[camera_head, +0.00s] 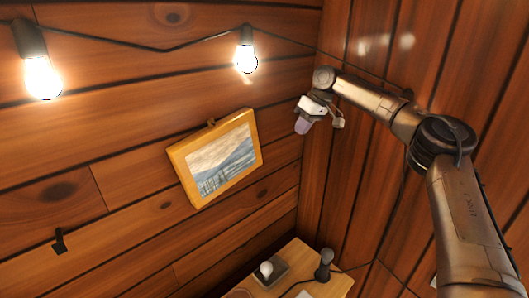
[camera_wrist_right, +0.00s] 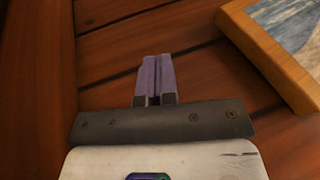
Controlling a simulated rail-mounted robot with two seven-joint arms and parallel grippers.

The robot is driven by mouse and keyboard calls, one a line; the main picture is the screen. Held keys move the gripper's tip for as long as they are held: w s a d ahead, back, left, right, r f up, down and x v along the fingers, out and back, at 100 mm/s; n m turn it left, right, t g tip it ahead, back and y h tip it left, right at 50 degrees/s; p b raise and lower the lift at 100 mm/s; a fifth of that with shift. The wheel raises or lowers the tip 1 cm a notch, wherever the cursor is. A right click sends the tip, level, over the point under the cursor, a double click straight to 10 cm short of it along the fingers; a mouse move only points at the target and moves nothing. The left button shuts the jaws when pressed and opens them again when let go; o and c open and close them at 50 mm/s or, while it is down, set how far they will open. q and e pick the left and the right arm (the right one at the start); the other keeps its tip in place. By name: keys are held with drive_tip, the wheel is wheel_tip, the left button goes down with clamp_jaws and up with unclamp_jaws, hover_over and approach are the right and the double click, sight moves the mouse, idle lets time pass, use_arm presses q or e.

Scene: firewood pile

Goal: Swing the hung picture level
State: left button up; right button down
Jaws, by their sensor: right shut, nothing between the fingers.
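The hung picture (camera_head: 216,157) has a light wooden frame and a blue and white landscape. It hangs tilted on the plank wall, its right side higher than its left, below a small hook (camera_head: 211,122). My right gripper (camera_head: 302,126) is to the right of the picture, apart from it, near the room corner. In the right wrist view its purple fingers (camera_wrist_right: 155,78) are shut together with nothing between them. A corner of the picture frame (camera_wrist_right: 268,57) shows at the upper right there, beside the fingers. My left gripper is in neither view.
Lit bulbs (camera_head: 42,77) and (camera_head: 247,59) hang on a dark cable above the picture. A black wall hook (camera_head: 59,241) is at lower left. A wooden table (camera_head: 337,284) below bears a small lamp-like item (camera_head: 324,264) and a tray with a white round object (camera_head: 266,268).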

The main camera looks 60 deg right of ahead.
drive_tip(key=w+a+f+t+y+p, duration=0.1)
drive_tip(key=w+a+f+p, duration=0.3)
drive_tip(key=a, duration=0.5)
wheel_tip(320, 180, down, 4)
drive_tip(key=shift+w+r+n+y, duration=0.1)
drive_tip(key=shift+w+n+y, duration=0.3)
drive_tip(key=shift+w, duration=0.85)
drive_tip(key=shift+a, duration=0.1)
